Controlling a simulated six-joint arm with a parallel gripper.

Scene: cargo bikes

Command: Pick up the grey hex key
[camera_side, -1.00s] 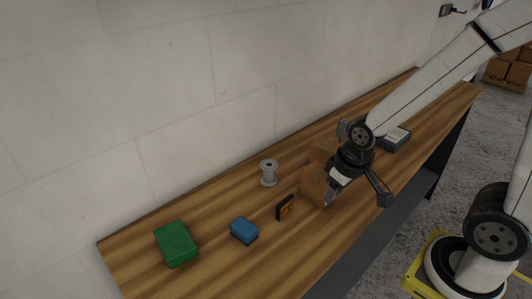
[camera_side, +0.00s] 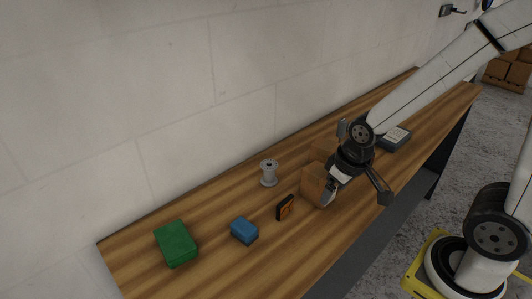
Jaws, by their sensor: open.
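I cannot make out a grey hex key in the side view; it may be hidden behind my gripper or the boxes, or be too small to tell. My gripper (camera_side: 356,196) is over the middle right of the wooden bench, its fingers spread wide and open. One finger is in front of a brown cardboard box (camera_side: 313,184), the other reaches toward the bench's front edge. I see nothing between the fingers; whether the near finger touches the box I cannot tell.
On the wooden bench (camera_side: 330,240) are a green box (camera_side: 176,243), a blue box (camera_side: 244,231), a black and orange item (camera_side: 286,208), a grey metal spool (camera_side: 269,173) and a dark grey case (camera_side: 395,138). A wall (camera_side: 120,110) runs along the back. The bench's left front is clear.

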